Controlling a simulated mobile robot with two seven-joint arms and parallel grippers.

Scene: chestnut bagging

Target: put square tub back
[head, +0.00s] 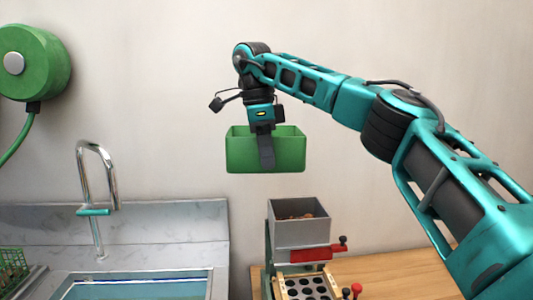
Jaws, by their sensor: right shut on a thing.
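The square tub (238,153) is green and open at the top. It hangs upright in the air, in front of the wall and above the grey hopper. My right gripper (266,150) points down and is shut on the tub's near wall, with one dark finger showing on the outside. The inside of the tub is mostly hidden by its front wall. My left gripper is not in the head view.
A grey hopper (300,233) with brown chestnuts in it stands below the tub, over a plate with round holes (306,288). A wooden counter (393,275) lies to the right. A sink (135,288) with a tall faucet (112,175) and a green basket (12,268) are at left.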

